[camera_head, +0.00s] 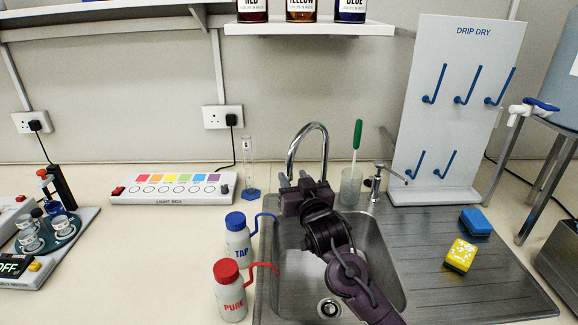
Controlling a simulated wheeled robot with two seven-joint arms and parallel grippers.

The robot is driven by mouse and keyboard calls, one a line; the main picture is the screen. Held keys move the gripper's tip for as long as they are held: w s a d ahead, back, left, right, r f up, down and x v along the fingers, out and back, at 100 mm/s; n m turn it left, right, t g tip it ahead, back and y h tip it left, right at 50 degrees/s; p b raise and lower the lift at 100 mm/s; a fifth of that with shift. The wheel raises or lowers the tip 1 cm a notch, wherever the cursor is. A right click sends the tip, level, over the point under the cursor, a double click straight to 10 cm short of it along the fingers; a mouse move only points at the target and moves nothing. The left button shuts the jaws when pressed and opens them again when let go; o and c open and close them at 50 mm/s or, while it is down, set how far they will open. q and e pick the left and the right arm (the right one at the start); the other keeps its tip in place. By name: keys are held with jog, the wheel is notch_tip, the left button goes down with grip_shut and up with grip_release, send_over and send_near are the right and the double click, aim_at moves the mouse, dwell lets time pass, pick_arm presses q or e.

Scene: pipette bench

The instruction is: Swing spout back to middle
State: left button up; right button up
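The chrome spout (309,126) arches up behind the sink (396,262). Its left leg comes down at my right gripper, and its right leg drops behind the gripper. My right gripper (294,179) is at the sink's back left, its fingers pointing away from me. The two fingertips look apart, with the spout's left leg between them in the picture; I cannot tell whether they touch it. The lower ends of the spout are hidden by the gripper. My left gripper is not in view.
A TAP bottle (238,246) and a PURE bottle (230,298) stand left of the sink. A beaker (350,187) with a green-handled brush and a small tap (375,182) stand behind it. Sponges (460,255) lie on the drainer. The drip-dry board (415,130) stands at the back right.

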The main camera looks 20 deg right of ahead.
aim_at(290, 173)
jog(key=w, duration=0.4)
jog(key=shift+f+p, duration=0.1)
jog(key=shift+p, duration=0.3)
jog(key=shift+w, duration=0.4)
jog(key=c, duration=0.7)
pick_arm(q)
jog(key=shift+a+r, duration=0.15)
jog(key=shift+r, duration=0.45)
pick_arm(e)
grip_shut()
